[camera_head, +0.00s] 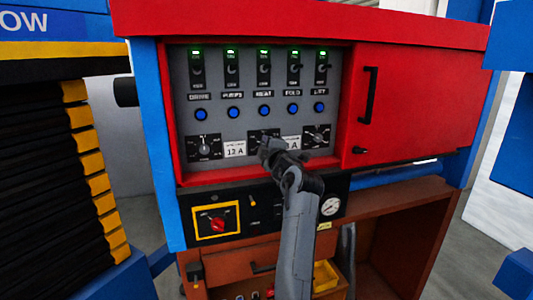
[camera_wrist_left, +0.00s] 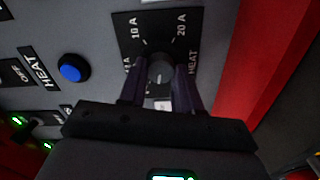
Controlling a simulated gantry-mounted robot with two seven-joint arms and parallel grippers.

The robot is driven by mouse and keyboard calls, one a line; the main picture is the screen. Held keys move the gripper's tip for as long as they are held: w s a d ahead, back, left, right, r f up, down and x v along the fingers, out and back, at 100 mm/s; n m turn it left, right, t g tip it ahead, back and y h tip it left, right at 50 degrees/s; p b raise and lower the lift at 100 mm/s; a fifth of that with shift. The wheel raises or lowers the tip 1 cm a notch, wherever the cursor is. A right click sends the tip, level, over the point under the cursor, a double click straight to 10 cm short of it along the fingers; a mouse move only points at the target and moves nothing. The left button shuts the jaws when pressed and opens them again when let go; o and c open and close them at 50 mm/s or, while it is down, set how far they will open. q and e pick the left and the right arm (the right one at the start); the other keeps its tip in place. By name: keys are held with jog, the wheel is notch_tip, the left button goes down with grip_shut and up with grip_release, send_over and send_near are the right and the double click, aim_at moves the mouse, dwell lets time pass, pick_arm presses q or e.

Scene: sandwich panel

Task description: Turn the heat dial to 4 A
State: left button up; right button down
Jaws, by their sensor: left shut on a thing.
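The heat dial (camera_wrist_left: 160,68) is a dark round knob on a black plate (camera_wrist_left: 190,20) marked HEAT. The 10 A and 20 A marks can be read; another mark is partly covered. My left gripper (camera_wrist_left: 160,88) is shut on the heat dial, one finger on each side of it. In the head view, my left gripper (camera_head: 268,147) is at the middle dial plate (camera_head: 263,134) of the grey panel and hides the knob. The dial's pointer direction cannot be told clearly. My right gripper is not in view.
The grey panel (camera_head: 222,118) has several switches with green lights and blue buttons above the dials. Two other dials, left (camera_head: 204,147) and right (camera_head: 316,136), flank the middle one. A 13 A label (camera_head: 234,149) sits beside it. A red door (camera_head: 415,110) is at right.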

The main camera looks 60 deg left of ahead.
pick_arm(q)
jog(key=n+b, duration=0.1)
jog(key=n, duration=0.1)
jog(key=n+b, duration=0.2)
jog(key=shift+f+n, duration=0.2)
jog(key=shift+n, duration=0.1)
jog(key=shift+r+n+b, duration=0.1)
jog(key=shift+n+b, duration=0.95)
jog(key=shift+n, duration=0.95)
jog(key=o, duration=1.1)
jog(key=shift+c, duration=0.2)
jog(key=b+v, duration=0.1)
jog(key=v, duration=0.9)
jog(key=shift+d, duration=0.4)
